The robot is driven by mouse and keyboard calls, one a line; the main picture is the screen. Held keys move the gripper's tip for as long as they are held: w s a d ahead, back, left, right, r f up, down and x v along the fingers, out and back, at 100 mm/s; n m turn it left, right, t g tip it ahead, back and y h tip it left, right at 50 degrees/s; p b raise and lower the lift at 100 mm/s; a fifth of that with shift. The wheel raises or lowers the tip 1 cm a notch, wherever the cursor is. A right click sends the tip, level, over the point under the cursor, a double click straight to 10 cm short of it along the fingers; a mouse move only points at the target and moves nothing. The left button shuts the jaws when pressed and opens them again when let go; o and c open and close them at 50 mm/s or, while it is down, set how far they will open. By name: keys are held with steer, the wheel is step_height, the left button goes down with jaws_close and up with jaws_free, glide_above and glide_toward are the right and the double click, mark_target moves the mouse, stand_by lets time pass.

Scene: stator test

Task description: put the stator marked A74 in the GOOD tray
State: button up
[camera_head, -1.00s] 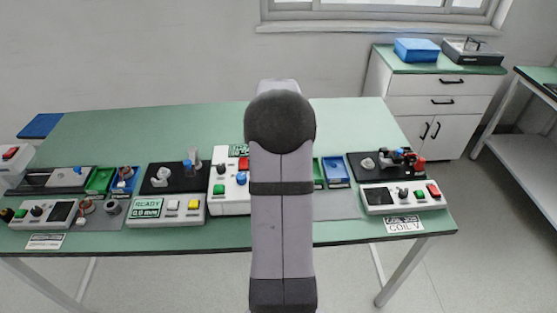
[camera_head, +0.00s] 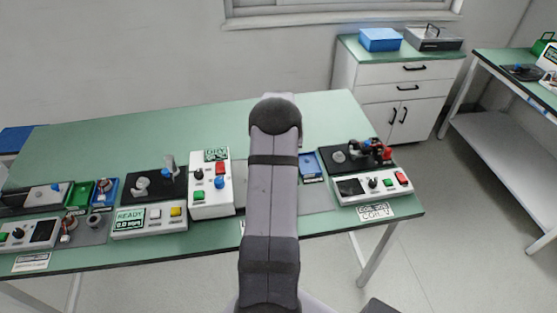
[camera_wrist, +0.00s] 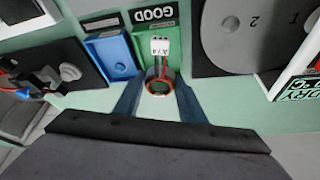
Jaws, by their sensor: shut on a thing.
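In the wrist view my gripper (camera_wrist: 158,92) is shut on a ring-shaped stator (camera_wrist: 159,77) with copper windings. Red wires run from it to a white connector (camera_wrist: 160,46) with small dark marks, too small to read surely. The GOOD tray (camera_wrist: 140,43) is green, with a GOOD label (camera_wrist: 153,14) at its far end. The connector and wires appear over this tray, and the stator appears near its near end; I cannot tell the height. In the head view my arm hides the gripper, the held stator and the GOOD tray.
A blue tray (camera_wrist: 112,56) lies left of the green one. A dark plate with a grey disc (camera_wrist: 245,28) lies to the right. In the head view, a white control box (camera_head: 211,187) stands left of my arm and another (camera_head: 372,188) right. The back of the bench is clear.

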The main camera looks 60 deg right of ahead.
steer(key=shift+w+d+r, duration=0.65)
steer(key=shift+d+r, duration=0.25)
steer(key=shift+r, duration=0.1)
steer(key=shift+f, duration=0.2)
steer(key=shift+f+b, duration=1.45)
steer(key=shift+f, duration=0.75)
steer(key=shift+f+b, duration=0.8)
steer(key=shift+f, duration=0.25)
steer(key=shift+s+a+f+b, duration=0.1)
steer(key=shift+a+f+b, duration=0.1)
steer(key=shift+f+b, duration=0.15)
steer(key=o, duration=1.1)
steer(key=shift+s+f, duration=0.1)
steer(key=shift+f, duration=0.05)
steer(key=shift+a, duration=0.1)
